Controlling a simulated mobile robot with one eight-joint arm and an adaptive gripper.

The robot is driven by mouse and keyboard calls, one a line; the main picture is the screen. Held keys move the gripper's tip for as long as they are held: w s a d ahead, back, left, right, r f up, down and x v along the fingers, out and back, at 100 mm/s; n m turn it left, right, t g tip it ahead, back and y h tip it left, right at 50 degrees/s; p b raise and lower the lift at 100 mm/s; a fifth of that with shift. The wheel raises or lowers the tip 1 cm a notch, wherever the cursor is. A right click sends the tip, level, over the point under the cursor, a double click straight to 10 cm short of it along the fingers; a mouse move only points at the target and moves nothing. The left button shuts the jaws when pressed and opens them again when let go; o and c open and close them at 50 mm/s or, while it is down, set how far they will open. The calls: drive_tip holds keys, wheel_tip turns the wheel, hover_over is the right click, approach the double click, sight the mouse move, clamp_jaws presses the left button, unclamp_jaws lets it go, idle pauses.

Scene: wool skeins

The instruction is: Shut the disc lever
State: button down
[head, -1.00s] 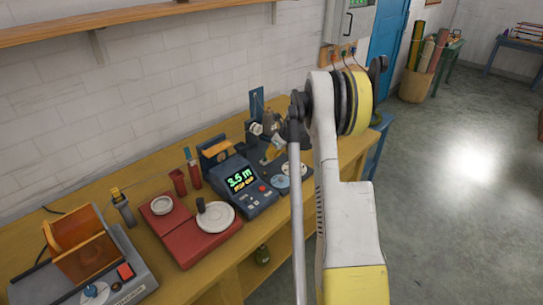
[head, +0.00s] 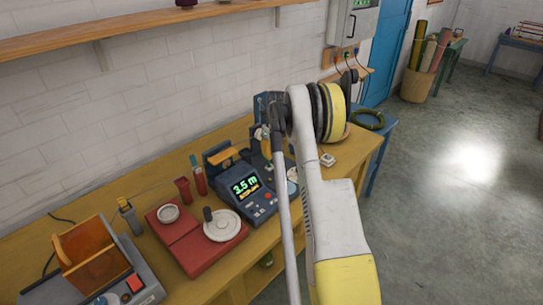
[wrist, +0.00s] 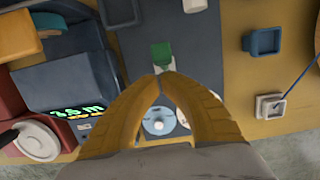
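My gripper (wrist: 160,77) has two yellow fingers with their tips together, and nothing shows between them. Just beyond the tips in the wrist view is a small green block (wrist: 162,55) on a pale stem, which may be the disc lever; whether the tips touch it I cannot tell. A disc unit lies beneath the fingers, with a pale blue disc (wrist: 158,118) showing between them. In the head view my arm hides the gripper and most of this unit; part of a pale disc (head: 292,188) shows beside the arm.
The length counter (head: 244,188) reads 3.5 m, left of the disc unit. A red base with a white plate (head: 222,226) stands further left. In the wrist view a blue tray (wrist: 264,41) and a white square piece (wrist: 270,106) lie right. A green coil (head: 368,120) lies at the back.

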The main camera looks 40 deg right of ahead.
drive_tip(key=shift+r+p, duration=0.4)
drive_tip(key=shift+r, duration=0.4)
drive_tip(key=shift+s, duration=0.1)
